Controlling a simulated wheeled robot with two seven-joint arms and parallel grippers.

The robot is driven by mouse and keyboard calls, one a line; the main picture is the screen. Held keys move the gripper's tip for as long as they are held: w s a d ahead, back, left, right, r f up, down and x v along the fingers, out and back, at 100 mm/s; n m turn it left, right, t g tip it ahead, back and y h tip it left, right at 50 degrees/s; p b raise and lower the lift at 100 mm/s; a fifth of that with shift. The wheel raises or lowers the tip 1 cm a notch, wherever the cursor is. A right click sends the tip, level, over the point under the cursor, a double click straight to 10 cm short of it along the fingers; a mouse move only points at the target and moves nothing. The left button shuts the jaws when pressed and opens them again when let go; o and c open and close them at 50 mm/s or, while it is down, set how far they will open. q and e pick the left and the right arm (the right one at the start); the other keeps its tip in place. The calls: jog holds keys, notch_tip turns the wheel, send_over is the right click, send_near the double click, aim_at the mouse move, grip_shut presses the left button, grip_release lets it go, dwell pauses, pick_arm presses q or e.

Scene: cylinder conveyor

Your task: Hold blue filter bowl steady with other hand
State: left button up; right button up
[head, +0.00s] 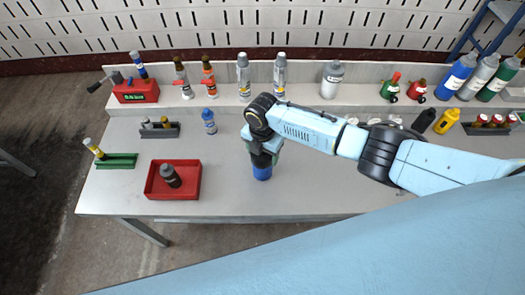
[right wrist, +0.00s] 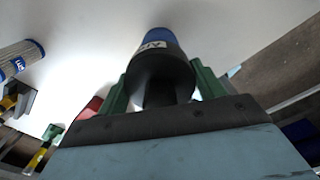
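The blue filter bowl (head: 262,173) is below my right gripper (head: 262,152) near the middle of the table's front part. In the right wrist view the blue bowl (right wrist: 158,38) has a white label and joins a wider black head (right wrist: 160,72). The green fingers of my right gripper (right wrist: 163,88) lie against both sides of the black head and appear closed on it. The gripper points down and hides the upper part of the filter in the head view. I cannot tell whether the bowl touches the table. My left gripper is not in view.
A red tray (head: 175,195) with a dark cylinder (head: 170,176) stands to the left. Several bottles line the rear shelf (head: 305,92). The table around the bowl is clear.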

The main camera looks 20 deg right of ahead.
jog(key=o, duration=0.4)
jog(key=shift+o, duration=0.2)
notch_tip(320, 180, up, 13)
jog(key=shift+r+p, duration=0.2)
jog(key=shift+p, duration=0.2)
